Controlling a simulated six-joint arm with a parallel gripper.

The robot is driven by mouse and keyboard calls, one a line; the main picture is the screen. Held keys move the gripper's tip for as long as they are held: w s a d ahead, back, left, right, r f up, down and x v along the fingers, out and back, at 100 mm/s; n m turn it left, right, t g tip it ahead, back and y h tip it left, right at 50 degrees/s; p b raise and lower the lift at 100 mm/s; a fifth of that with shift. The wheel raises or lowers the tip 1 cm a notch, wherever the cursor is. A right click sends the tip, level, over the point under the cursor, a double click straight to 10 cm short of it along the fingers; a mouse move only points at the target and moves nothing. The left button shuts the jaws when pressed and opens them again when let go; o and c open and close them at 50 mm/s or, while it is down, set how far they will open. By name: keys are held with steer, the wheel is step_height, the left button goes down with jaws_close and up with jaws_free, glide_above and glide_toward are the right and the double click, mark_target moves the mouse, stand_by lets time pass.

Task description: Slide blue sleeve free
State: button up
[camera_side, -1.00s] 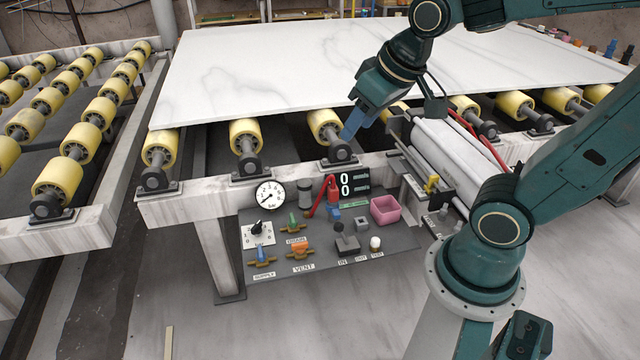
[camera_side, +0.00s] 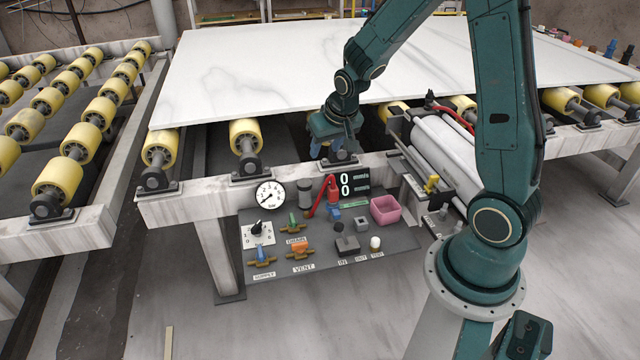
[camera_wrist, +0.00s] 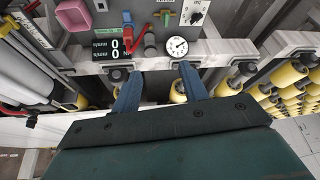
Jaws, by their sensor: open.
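The small blue sleeve (camera_side: 333,213) sits at the lower end of a red fitting (camera_side: 332,190) on the grey control panel (camera_side: 400,240). The sleeve also shows near the top of the wrist view (camera_wrist: 127,18), beside the red fitting (camera_wrist: 150,45). My gripper (camera_side: 335,152) hangs over the table's front rail, above and behind the panel, apart from the sleeve. In the wrist view its two blue fingers (camera_wrist: 159,75) are spread with nothing between them.
A gauge (camera_side: 270,195), a black speed display (camera_side: 353,183), valve handles such as the orange one (camera_side: 299,246), and a pink bin (camera_side: 385,210) crowd the panel. The white slab (camera_side: 260,75) lies on yellow rollers behind.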

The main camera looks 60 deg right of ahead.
steer(key=d+f+m, duration=0.2)
steer(key=d+f, duration=0.3)
steer(key=f, duration=0.5)
steer(key=g+h, duration=0.1)
glide_above(337, 213)
steer(key=s+a, duration=0.4)
step_height(337, 213, down, 9)
steer(key=shift+f+m, duration=0.2)
steer(key=shift+m, duration=0.2)
steer(key=shift+w+f, duration=0.1)
steer(key=shift+f, duration=0.1)
steer(key=shift+x, duration=6.65)
steer(key=shift+c, duration=0.2)
jaws_close()
